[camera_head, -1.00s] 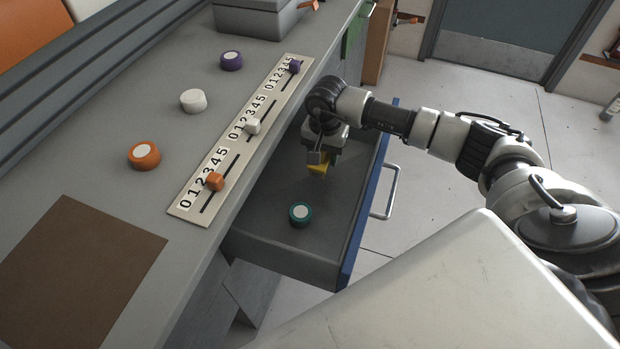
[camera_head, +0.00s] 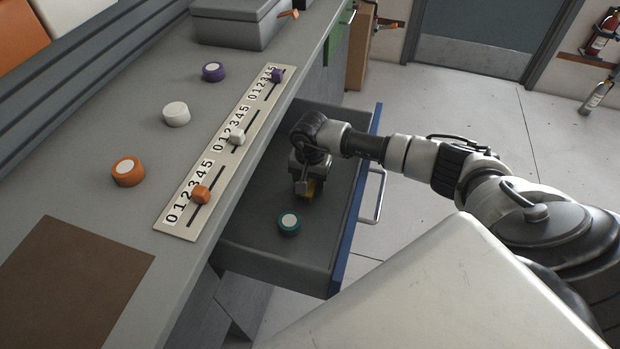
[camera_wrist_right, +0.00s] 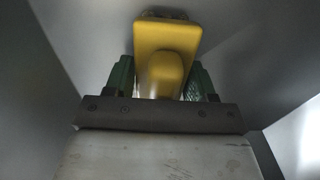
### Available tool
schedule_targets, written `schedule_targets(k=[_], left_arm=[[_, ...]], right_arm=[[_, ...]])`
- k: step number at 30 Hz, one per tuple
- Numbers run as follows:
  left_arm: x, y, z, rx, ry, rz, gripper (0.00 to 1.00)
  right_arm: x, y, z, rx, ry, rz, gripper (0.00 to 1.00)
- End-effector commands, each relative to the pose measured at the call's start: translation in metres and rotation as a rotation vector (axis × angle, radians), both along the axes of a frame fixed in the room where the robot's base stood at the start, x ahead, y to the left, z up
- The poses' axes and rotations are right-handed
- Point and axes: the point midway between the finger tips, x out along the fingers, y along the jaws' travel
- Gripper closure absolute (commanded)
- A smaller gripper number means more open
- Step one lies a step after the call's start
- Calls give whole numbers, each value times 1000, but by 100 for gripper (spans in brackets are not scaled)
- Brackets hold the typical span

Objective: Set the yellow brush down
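The yellow brush (camera_head: 309,190) is inside the open drawer (camera_head: 262,262), mostly hidden by my right gripper (camera_head: 306,184) in the head view. In the right wrist view the brush (camera_wrist_right: 166,50) sits between the two green-padded fingers of my right gripper (camera_wrist_right: 160,80), which are closed against its sides. It is low in the drawer, just behind the green-topped round piece; I cannot tell whether it touches the drawer floor. My left gripper is not in view.
A teal round piece (camera_head: 289,224) lies in the drawer. On the bench stand orange (camera_head: 128,172), white (camera_head: 176,114) and purple (camera_head: 213,72) round pieces and a slider panel (camera_head: 170,222). A grey box (camera_head: 238,28) stands at the back. The drawer's blue front (camera_head: 350,235) is beside my right arm.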

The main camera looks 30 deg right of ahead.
Motion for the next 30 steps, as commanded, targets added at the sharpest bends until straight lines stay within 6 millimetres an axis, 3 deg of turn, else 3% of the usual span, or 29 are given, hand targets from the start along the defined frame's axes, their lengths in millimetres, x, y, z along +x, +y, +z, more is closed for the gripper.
schedule_targets(k=[3, 15, 30], left_arm=[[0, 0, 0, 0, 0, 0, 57], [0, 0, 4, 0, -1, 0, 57], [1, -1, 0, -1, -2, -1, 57]], right_arm=[[0, 0, 0, 0, 0, 0, 28], [1, 0, 11, 0, -3, 1, 28], [1, 0, 108, -1, -3, 1, 28]])
